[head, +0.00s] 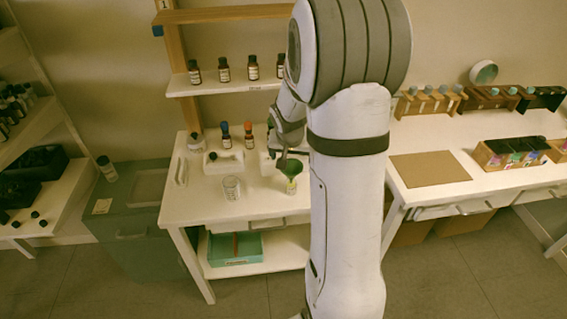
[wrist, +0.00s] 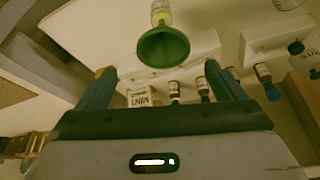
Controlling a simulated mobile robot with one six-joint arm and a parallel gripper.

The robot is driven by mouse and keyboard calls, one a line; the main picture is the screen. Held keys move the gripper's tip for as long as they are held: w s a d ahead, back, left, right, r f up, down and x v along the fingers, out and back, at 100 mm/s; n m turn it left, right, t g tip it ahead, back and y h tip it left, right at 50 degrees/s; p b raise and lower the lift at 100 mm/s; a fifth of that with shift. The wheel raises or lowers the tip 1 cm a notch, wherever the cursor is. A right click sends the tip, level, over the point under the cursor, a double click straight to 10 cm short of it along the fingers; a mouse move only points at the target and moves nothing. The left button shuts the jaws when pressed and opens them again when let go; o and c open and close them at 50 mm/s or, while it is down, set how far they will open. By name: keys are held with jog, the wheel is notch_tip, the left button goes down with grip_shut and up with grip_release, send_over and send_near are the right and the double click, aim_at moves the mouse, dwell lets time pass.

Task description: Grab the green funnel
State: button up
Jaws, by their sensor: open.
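The green funnel (head: 290,165) sits in the mouth of a small bottle (head: 291,186) with yellowish content on the white table. In the wrist view the funnel (wrist: 163,47) is at the top centre, its wide mouth toward the camera, with the bottle (wrist: 161,12) behind it. My gripper (head: 283,158) is just above and beside the funnel in the head view. In the wrist view my gripper (wrist: 152,72) is open, its two fingers wide apart, with the funnel beyond the fingertips. Nothing is held. My arm hides the table's right part in the head view.
A glass beaker (head: 231,187) stands left of the funnel. Dropper bottles with a blue cap (head: 226,136) and an orange cap (head: 248,134) stand behind. Several brown bottles (head: 224,69) line the shelf above. The table's front left is clear.

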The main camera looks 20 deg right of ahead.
aim_at(291, 171)
jog(key=shift+x, duration=0.85)
jog(key=x, duration=0.6)
jog(key=shift+w+a+f, duration=0.15)
jog(key=shift+w+f, duration=0.05)
jog(key=shift+f, duration=0.1)
jog(key=c, duration=1)
